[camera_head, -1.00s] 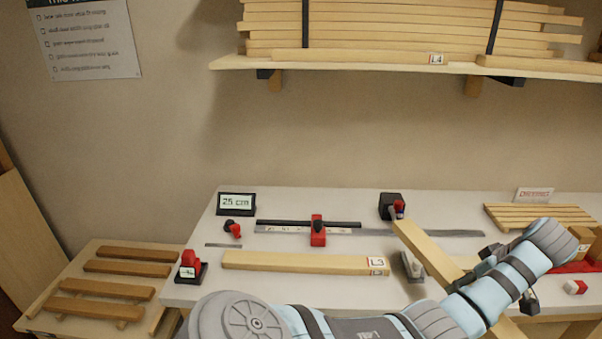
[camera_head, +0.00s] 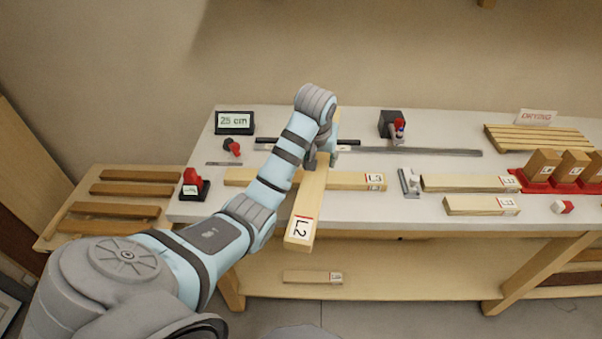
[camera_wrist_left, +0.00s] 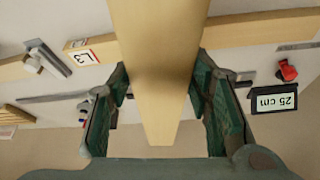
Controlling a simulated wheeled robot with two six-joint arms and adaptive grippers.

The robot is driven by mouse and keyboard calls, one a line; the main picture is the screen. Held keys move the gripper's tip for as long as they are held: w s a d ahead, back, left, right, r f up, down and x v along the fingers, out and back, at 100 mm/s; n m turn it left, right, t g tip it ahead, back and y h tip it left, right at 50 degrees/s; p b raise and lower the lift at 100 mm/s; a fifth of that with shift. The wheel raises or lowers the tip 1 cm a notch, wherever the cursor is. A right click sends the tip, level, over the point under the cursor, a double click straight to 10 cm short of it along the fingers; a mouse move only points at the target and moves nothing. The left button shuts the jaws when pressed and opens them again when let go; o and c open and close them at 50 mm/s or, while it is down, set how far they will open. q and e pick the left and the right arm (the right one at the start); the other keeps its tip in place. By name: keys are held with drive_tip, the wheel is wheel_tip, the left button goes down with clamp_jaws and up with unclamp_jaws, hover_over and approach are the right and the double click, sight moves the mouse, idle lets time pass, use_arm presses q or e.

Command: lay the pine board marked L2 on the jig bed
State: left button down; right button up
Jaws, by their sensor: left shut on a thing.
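The pine board marked L2 (camera_head: 309,205) is held in my left gripper (camera_head: 322,160), pointing toward the front of the bench, its labelled end over the front edge. In the left wrist view the board (camera_wrist_left: 160,60) runs between the two fingers of the gripper (camera_wrist_left: 160,110), which are shut on it. It is above the bench and crosses over a board marked L3 (camera_head: 345,181). Behind lies a long grey rail with a dark bar (camera_head: 430,151), partly hidden by my arm; I cannot tell which part is the jig bed. My right gripper is not in view.
A 25 cm display (camera_head: 234,121) and a red-and-black device (camera_head: 194,186) stand at the left. A metal stop (camera_head: 408,183), more boards (camera_head: 465,183) and red holders with upright blocks (camera_head: 545,180) are at the right. A slatted rack (camera_head: 535,139) stands behind.

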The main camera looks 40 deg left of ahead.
sight(303, 178)
use_arm(q)
drive_tip(key=s+a+r+m+g+h, duration=0.15)
drive_tip(key=s+r+m+h, duration=0.35)
drive_tip(key=m, duration=1.1)
drive_tip(key=shift+h, duration=0.3)
drive_tip(key=f+b, duration=0.3)
drive_tip(key=f, duration=0.3)
drive_tip(key=f+b, duration=0.4)
drive_tip(key=f, duration=0.3)
drive_tip(key=w+f+b, duration=0.1)
drive_tip(key=f+b, duration=0.3)
drive_tip(key=f, duration=0.2)
drive_tip(key=shift+w+a+f, duration=0.1)
drive_tip(key=shift+a+f, duration=0.05)
drive_tip(key=shift+a, duration=0.05)
drive_tip(key=c, duration=0.8)
unclamp_jaws()
drive_tip(key=shift+c, duration=0.2)
